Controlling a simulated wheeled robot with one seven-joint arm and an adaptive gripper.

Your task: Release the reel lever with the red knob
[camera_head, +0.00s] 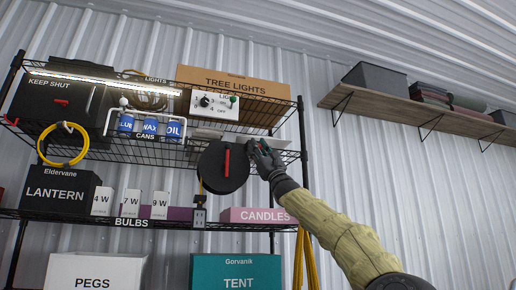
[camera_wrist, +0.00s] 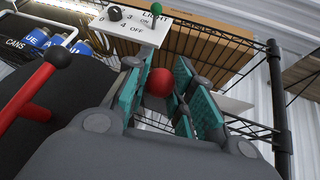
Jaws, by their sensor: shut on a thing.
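The black reel (camera_head: 222,167) hangs under the upper wire shelf, left of my gripper (camera_head: 262,150). A red crank arm (camera_head: 227,160) stands on the reel's face; in the wrist view the crank (camera_wrist: 38,95) ends in a black knob. The lever's red knob (camera_wrist: 160,82) sits between the teal finger pads of my gripper (camera_wrist: 160,90) in the wrist view. My gripper is shut on this knob. The lever's shaft below the knob is hidden by the fingers and wrist.
The light switch box (camera_head: 215,105) is just above my gripper. The wire shelf's right post (camera_head: 302,140) stands close to its right. A pink candles box (camera_head: 255,215) is below. The wall further right is clear under a wooden shelf (camera_head: 425,98).

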